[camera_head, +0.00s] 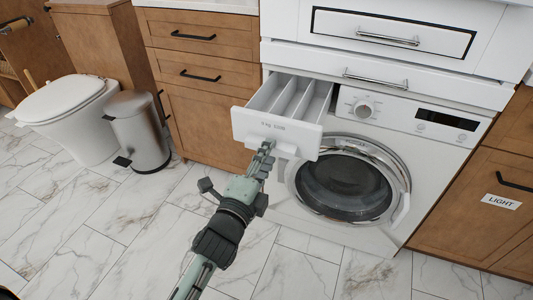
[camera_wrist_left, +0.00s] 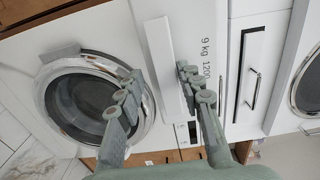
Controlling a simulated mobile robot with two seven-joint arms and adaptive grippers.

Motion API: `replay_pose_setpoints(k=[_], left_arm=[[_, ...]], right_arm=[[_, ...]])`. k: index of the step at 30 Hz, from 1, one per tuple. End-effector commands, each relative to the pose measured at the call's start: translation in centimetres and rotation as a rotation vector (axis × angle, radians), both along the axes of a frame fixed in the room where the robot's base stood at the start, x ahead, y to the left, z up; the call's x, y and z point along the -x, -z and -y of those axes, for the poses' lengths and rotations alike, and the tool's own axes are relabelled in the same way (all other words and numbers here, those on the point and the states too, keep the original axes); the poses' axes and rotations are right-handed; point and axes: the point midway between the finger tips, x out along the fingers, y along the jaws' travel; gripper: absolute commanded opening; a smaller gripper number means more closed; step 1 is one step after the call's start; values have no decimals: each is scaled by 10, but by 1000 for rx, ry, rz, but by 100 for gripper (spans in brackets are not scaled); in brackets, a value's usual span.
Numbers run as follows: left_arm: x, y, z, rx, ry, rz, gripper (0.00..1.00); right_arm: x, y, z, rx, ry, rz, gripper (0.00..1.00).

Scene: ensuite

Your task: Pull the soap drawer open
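The soap drawer (camera_head: 276,127) is the white drawer at the washing machine's upper left. It is pulled far out, and its compartments show from above. My left gripper (camera_head: 267,147) is at the drawer's front, low by its handle (camera_head: 286,149). In the left wrist view, the fingers (camera_wrist_left: 159,77) are parted on either side of the white handle strip (camera_wrist_left: 165,60). My right gripper is not in view.
The washing machine (camera_head: 440,155) has its round door (camera_head: 347,178) shut, just right of my left arm. Wooden cabinets (camera_head: 205,75) stand left of it. A metal bin (camera_head: 137,132) and a toilet (camera_head: 62,108) are farther left. The marble floor in front is clear.

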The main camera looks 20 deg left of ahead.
Motion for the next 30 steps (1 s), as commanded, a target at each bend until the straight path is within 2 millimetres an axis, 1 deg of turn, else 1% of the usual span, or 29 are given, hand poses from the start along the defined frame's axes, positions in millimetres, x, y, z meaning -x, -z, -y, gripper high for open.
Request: replay_pose_setpoints(k=[7,11,14,21,24,27,30], left_arm=[[0,-4,0,0,0,8,38],[8,-3,-1,1,0,7,38],[23,-3,-1,1,0,6,38],[76,-2,-3,1,-2,1,38],[94,-2,-4,1,-2,2,38],[107,-2,-4,1,-1,3,38],[116,-3,-4,1,0,4,38]], right_arm=[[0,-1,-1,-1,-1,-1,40],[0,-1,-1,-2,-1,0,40],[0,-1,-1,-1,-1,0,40],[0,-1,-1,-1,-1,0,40],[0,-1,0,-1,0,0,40],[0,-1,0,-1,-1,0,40],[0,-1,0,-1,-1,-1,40]])
